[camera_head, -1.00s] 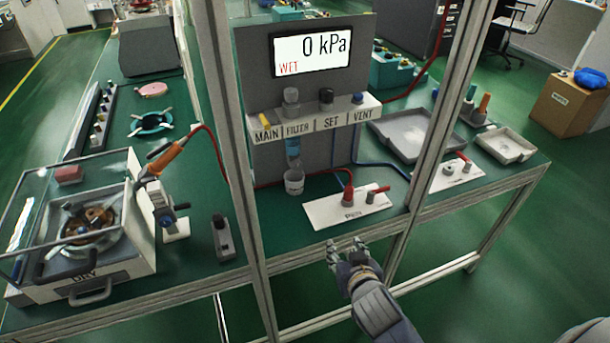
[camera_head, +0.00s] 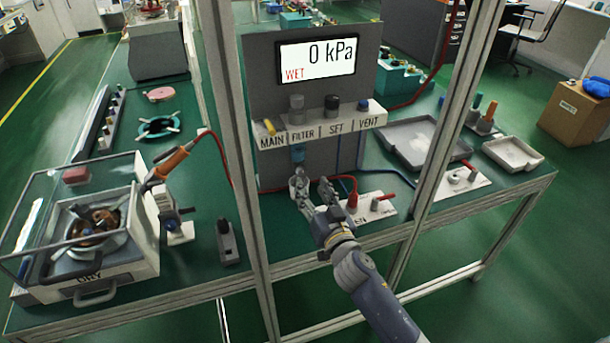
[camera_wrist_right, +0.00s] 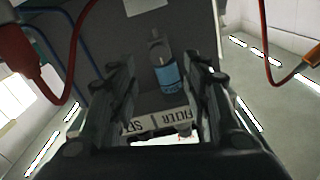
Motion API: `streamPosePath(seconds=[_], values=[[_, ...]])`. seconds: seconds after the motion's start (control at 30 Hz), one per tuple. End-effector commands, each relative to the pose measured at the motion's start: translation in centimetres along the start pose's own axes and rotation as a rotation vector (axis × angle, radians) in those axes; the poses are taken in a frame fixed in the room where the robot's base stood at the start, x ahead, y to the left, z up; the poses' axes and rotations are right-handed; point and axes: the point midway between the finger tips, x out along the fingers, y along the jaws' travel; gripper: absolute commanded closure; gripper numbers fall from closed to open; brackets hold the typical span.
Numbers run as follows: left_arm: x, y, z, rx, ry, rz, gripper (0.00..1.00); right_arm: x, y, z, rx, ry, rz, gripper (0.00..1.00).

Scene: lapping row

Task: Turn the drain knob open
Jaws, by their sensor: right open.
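The filter bowl with blue liquid (camera_wrist_right: 166,78) hangs under the panel shelf and shows between my right fingers in the right wrist view, which is upside down. A small grey fitting at its lower end (camera_wrist_right: 155,36) looks like the drain knob; its turn position cannot be told. In the head view the bowl (camera_head: 298,154) shows only in part, and the knob is hidden behind my gripper. My right gripper (camera_head: 312,186) is open and empty, in front of and below the bowl, with no visible contact. My left gripper is not in view.
The display (camera_head: 318,58) reads 0 kPa and WET. The shelf (camera_head: 330,126) carries MAIN, FILTER, SET and VENT controls. Frame posts (camera_head: 229,150) stand on both sides of my arm. A white plate with red plugs (camera_head: 372,205) lies right of the gripper.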

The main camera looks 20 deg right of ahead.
Motion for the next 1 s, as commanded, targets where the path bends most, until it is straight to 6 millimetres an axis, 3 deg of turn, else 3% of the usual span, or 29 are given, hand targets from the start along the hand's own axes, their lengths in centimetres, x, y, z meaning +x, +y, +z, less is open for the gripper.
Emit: streamPosePath(seconds=[0.1, 0.3, 0.77, 0.8, 1.0], values=[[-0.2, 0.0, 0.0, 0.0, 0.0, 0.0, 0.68, 2.2, -0.1, -0.1, -0.002, 0.001, 0.0, 0.56], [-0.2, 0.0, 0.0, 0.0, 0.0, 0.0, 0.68, 4.8, 0.0, 0.0, 0.0, 0.001, 0.0, 0.56], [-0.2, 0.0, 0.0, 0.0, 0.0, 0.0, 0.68, 6.0, 0.0, 0.0, 0.0, -0.001, 0.0, 0.56], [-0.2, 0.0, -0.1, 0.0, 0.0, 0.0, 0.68, 6.0, 0.0, 0.0, 0.0, -0.001, 0.0, 0.58], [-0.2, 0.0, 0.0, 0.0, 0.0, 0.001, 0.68, 6.0, 0.0, 0.0, 0.0, -0.001, 0.0, 1.0]])
